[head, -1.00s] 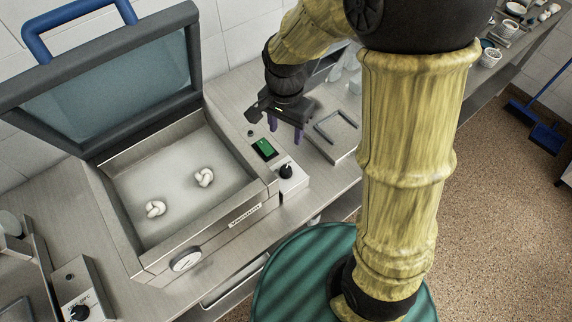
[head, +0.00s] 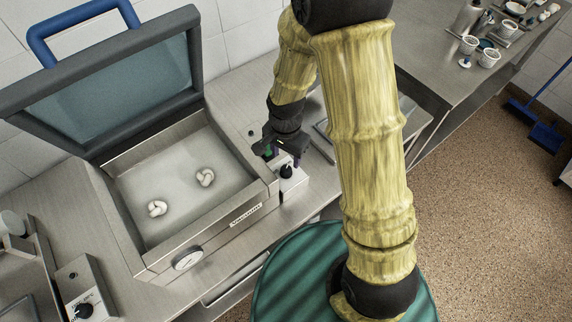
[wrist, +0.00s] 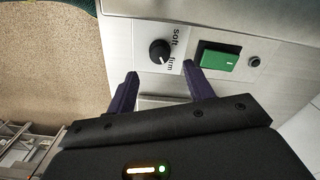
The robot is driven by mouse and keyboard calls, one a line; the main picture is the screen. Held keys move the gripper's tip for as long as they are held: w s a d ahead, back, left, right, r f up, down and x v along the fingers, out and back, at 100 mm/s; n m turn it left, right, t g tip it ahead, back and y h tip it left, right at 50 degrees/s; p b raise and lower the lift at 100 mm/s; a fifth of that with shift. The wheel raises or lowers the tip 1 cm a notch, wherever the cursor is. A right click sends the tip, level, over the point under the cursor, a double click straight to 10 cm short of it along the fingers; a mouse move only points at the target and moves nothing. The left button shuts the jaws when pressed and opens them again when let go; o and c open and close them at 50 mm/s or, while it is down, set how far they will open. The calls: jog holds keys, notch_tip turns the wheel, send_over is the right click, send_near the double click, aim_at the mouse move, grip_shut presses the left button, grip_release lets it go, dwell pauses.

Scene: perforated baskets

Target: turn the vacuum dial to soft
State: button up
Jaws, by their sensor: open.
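The black vacuum dial (head: 287,171) sits on a pale panel at the right front of the vacuum machine (head: 215,233). In the wrist view the dial (wrist: 160,51) shows with "soft" and "firm" printed beside it; I cannot tell which its pointer faces. My gripper (head: 283,158) is just above and behind the dial in the head view. In the wrist view my gripper (wrist: 159,72) is open and empty, its purple fingertips spread either side of the dial's line, apart from the knob. The machine's lid (head: 110,85) is raised.
Two white knotted pieces lie in the open chamber (head: 228,205). Another panel with a black knob (head: 84,311) is at the lower left. Cups (head: 489,58) stand far right.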

aim_at(286, 169)
jog(key=shift+f+p, duration=0.45)
jog(key=shift+f, duration=2.9)
jog(key=c, duration=1)
jog(key=shift+o, duration=0.2)
jog(key=shift+n+b, duration=0.45)
jog(key=shift+n, duration=1.05)
jog(key=o, duration=1)
jog(key=shift+c, duration=0.2)
